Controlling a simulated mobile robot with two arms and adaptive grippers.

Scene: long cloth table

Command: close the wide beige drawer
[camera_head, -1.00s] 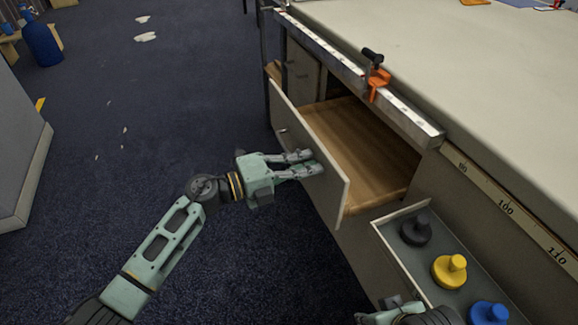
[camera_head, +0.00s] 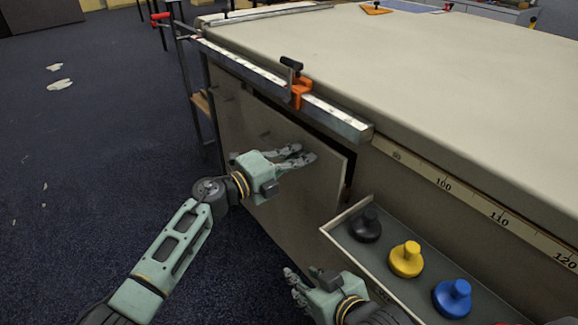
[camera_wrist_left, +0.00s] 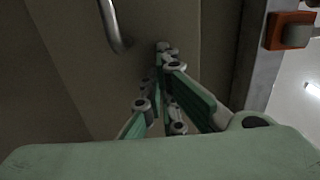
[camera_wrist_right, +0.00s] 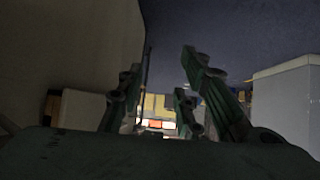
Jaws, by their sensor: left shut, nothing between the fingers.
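The wide beige drawer (camera_head: 325,167) is under the table's front edge. Its front stands slightly out, with a narrow dark gap along its top and right edge. My left gripper (camera_head: 307,154) is shut and empty, with its fingertips at the drawer front, apparently against it. In the left wrist view the closed fingers (camera_wrist_left: 163,48) point at the beige panel, beside a metal bar handle (camera_wrist_left: 113,28). My right gripper (camera_head: 290,282) is open and empty, low in front of the small drawer; its spread fingers show in the right wrist view (camera_wrist_right: 160,75).
A small open drawer (camera_head: 334,226) at the right holds a black, a yellow (camera_head: 406,259) and a blue (camera_head: 453,297) knobbed piece. An orange clamp (camera_head: 301,90) sits on the metal rail (camera_head: 340,117) above the wide drawer.

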